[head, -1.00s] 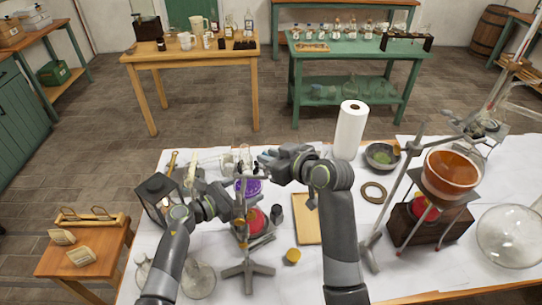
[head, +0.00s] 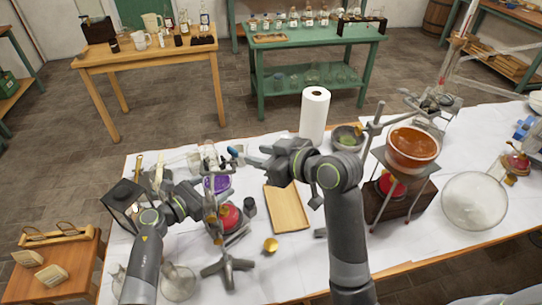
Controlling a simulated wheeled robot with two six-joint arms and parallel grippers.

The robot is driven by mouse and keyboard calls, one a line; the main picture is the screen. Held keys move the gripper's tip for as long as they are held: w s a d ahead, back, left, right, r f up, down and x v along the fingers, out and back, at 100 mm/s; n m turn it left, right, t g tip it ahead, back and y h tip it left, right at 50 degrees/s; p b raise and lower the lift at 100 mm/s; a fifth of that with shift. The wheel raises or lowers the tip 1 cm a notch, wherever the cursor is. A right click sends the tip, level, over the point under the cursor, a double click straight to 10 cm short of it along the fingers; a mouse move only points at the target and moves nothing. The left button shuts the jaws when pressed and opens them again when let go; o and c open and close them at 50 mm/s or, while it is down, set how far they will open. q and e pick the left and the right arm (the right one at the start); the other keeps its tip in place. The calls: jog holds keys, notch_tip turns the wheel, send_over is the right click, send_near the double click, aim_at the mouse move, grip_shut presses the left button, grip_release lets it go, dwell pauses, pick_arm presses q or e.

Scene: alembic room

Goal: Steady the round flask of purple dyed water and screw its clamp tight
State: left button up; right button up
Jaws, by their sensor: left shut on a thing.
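The round flask of purple water (head: 217,184) stands upright at the left of the white-covered table, held on a metal stand (head: 228,268) above a red-topped burner (head: 230,215). My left gripper (head: 208,208) is at the stand's rod, just below and left of the flask, and appears shut on the rod; its fingertips are partly hidden. My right gripper (head: 246,157) is above and right of the flask, pointing left, with a small blue part (head: 233,151) by its tip. Its jaw gap is not clear. The flask's clamp and screw are too small to make out.
A paper towel roll (head: 314,115) stands behind my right arm. A wooden tray (head: 287,208) and a small brass piece (head: 270,245) lie between my arms. A lantern (head: 122,197) stands at the left; a tripod with an orange bowl (head: 412,150) stands at the right.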

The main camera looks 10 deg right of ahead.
aim_at(233, 152)
jog(key=shift+v, duration=1.45)
jog(key=shift+c, duration=0.2)
jog(key=shift+w+a+f, duration=0.1)
jog(key=shift+f, duration=0.1)
jog(key=c, duration=0.5)
jog(key=shift+w+a+f+m+g+y, duration=0.1)
jog(key=shift+f+m+g+y, duration=0.1)
jog(key=shift+m+g+y, duration=0.1)
grip_shut()
jog(key=w+d+f+m+y, duration=0.5)
jog(key=d+m, duration=0.3)
jog(key=m, duration=0.6)
jog(key=w+a, duration=0.3)
jog(key=a, duration=0.8)
jog(key=shift+w+m+t, duration=0.25)
jog(key=shift+m+t, duration=0.05)
jog(key=shift+t, duration=0.1)
